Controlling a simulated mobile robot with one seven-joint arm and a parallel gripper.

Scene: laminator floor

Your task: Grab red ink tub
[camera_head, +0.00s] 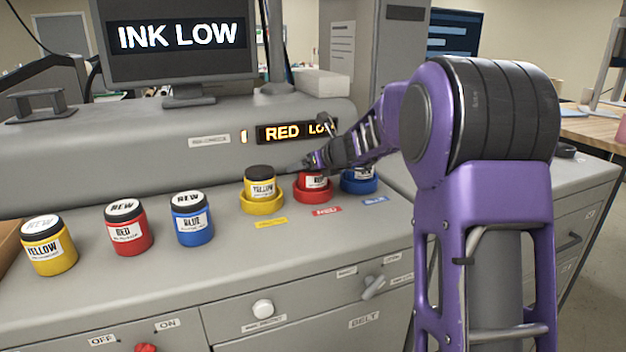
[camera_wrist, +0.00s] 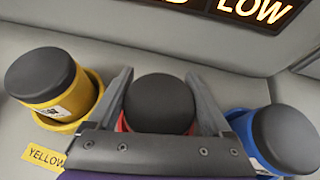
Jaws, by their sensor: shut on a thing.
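A red ink tub (camera_head: 313,181) with a dark lid sits at the red holder (camera_head: 313,194) on the machine top, between the yellow and blue ones. My gripper (camera_head: 309,166) is shut on this tub from above and behind. In the wrist view the tub's black lid (camera_wrist: 160,102) is between the two fingers, with a little red showing below it. A second red tub (camera_head: 129,229), its lid marked NEW, stands in the left row, away from my gripper. The holder's inside is hidden.
A yellow tub (camera_head: 260,184) and a blue tub (camera_head: 362,174) stand in holders close on either side. NEW-marked yellow (camera_head: 48,247) and blue (camera_head: 192,220) tubs stand to the left. A monitor (camera_head: 178,40) reads INK LOW; a display (camera_head: 295,131) reads RED LOW.

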